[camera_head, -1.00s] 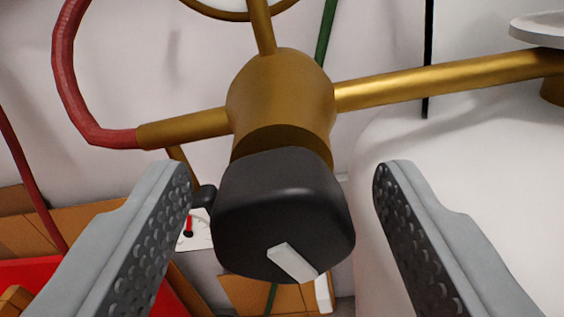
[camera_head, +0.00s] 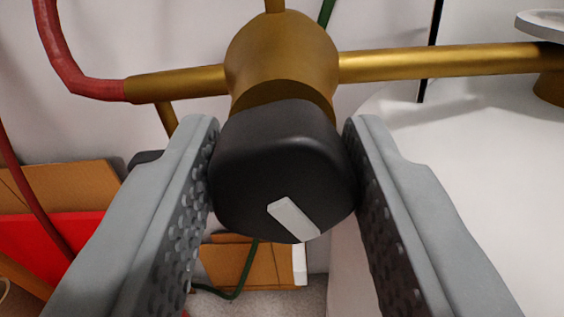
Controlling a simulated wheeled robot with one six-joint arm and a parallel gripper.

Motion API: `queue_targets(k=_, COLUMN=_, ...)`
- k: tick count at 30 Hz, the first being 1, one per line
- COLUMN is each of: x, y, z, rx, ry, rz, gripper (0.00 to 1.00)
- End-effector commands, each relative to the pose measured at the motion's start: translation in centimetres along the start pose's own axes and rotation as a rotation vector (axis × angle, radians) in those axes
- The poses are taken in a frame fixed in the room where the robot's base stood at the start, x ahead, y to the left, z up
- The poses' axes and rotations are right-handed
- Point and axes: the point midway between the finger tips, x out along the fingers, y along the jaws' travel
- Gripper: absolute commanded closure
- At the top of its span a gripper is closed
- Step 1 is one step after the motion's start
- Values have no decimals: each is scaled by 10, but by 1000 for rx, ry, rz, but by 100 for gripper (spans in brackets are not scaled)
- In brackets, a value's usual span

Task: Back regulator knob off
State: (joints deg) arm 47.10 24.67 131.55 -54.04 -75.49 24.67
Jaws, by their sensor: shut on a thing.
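The regulator knob (camera_head: 260,165) is a black, rounded block with a white marker bar on its face. The bar slants from upper left to lower right. The knob sits on the front of a brass regulator body (camera_head: 283,55). My gripper (camera_head: 282,150) has its two grey, studded fingers on the left and right sides of the knob, shut on it. The back of the knob is hidden against the brass body.
A brass pipe (camera_head: 450,62) runs right above a white rounded tank (camera_head: 440,170). A red hose (camera_head: 62,60) joins the brass stub on the left. Cardboard boxes (camera_head: 75,190), a red box (camera_head: 50,240) and a green hose (camera_head: 243,275) are below and behind.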

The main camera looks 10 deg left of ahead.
Motion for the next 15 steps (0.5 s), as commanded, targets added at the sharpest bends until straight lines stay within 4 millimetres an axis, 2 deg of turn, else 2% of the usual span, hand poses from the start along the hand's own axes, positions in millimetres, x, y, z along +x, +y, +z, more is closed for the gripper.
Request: queue_targets(k=15, x=0, y=-1, z=0, rx=-459, ry=0, rz=0, gripper=85)
